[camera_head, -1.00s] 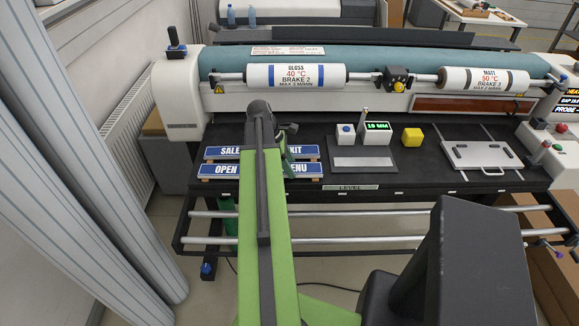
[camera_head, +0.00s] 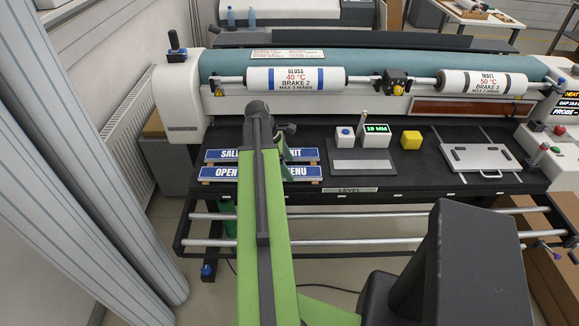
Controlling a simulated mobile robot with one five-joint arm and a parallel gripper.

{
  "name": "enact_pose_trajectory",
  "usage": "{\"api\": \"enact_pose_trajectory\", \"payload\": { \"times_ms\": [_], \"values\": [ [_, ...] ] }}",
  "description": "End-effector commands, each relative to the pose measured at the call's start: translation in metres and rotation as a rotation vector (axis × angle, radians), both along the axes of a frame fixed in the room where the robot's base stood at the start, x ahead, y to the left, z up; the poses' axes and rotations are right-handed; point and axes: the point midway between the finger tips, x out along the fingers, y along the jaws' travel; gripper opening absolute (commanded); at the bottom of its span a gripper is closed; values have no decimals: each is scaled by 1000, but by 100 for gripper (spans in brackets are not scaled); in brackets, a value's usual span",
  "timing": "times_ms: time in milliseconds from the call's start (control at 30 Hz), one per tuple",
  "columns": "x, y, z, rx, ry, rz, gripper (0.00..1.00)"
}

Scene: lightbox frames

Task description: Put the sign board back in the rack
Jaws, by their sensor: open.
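Blue sign boards with white lettering lie in two rows at the left of the black bench. The back row shows "SAL…" (camera_head: 229,155) on the left and "…IT" (camera_head: 303,154) on the right. The front row shows "OPEN" (camera_head: 226,173) and "…MENU" (camera_head: 300,172). My green arm covers the middle of both rows, so I cannot tell where one board ends and another begins. Brownish supports show under the boards. My gripper (camera_head: 284,147) is at the boards, mostly hidden behind my arm; it is open. No separate rack can be made out.
A white box with a blue button (camera_head: 345,136), a "19 MM" display (camera_head: 376,130), a yellow block (camera_head: 411,140) and a white plate with a handle (camera_head: 482,158) stand to the right. The laminator rollers (camera_head: 296,78) run behind. Metal bars (camera_head: 350,214) cross below the bench.

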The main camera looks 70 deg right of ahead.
Motion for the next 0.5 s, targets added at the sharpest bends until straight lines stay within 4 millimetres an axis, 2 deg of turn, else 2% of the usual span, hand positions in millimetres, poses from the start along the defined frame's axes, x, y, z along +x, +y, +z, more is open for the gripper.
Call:
{"api": "enact_pose_trajectory", "payload": {
  "times_ms": [33,100,500],
  "values": [
    [4,1,19,-1,0,1,81],
    [9,3,36,0,0,2,81],
    [42,17,123,1,0,2,81]
  ]
}}
